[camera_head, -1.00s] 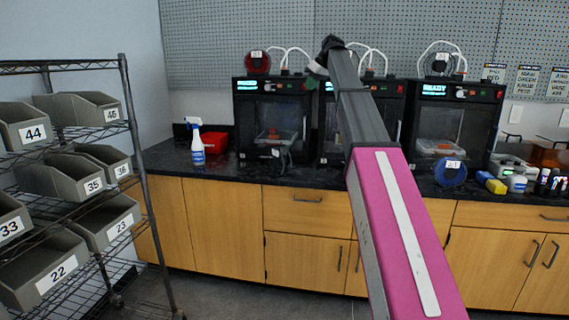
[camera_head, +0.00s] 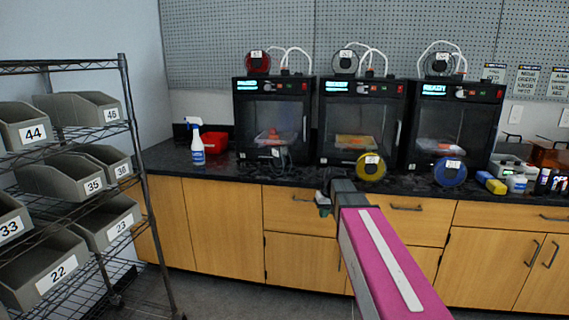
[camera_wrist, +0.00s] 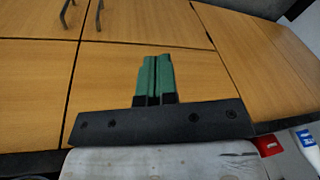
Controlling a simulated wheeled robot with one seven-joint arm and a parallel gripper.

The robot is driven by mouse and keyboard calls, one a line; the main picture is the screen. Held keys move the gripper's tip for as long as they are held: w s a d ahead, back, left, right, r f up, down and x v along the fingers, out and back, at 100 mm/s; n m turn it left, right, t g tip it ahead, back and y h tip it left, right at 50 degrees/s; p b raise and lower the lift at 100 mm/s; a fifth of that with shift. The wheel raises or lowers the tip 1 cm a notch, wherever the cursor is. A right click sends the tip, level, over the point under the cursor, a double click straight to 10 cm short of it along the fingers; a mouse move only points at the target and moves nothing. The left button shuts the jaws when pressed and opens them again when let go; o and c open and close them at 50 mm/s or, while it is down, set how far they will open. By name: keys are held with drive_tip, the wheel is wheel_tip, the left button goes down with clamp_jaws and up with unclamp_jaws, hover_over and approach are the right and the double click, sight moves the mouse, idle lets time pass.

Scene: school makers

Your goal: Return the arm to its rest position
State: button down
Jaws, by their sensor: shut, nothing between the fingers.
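My gripper (camera_wrist: 154,80) shows in the wrist view with its two green fingers side by side, shut and holding nothing. Wooden cabinet fronts fill the view behind it. In the head view my arm reaches up from the lower right, and its end with the gripper (camera_head: 323,205) is in front of the drawers, below the counter's front edge. The gripper is small there and partly hidden by the arm.
Three black 3D printers (camera_head: 362,88) stand on the dark counter (camera_head: 225,172). A spray bottle (camera_head: 197,146), a red bin (camera_head: 214,142), a yellow spool (camera_head: 371,167) and a blue spool (camera_head: 450,172) are on it. A wire shelf with numbered grey bins (camera_head: 75,175) stands left.

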drive_tip(key=s+d+f+m+h, duration=0.1)
drive_tip(key=s+f, duration=0.7)
drive_tip(key=s, duration=0.2)
drive_tip(key=s+d+f+m+g+h, duration=0.1)
drive_tip(key=s+d+f, duration=0.1)
drive_tip(key=s+f, duration=0.6)
drive_tip(key=shift+s+m, duration=0.3)
drive_tip(key=shift+s, duration=0.9)
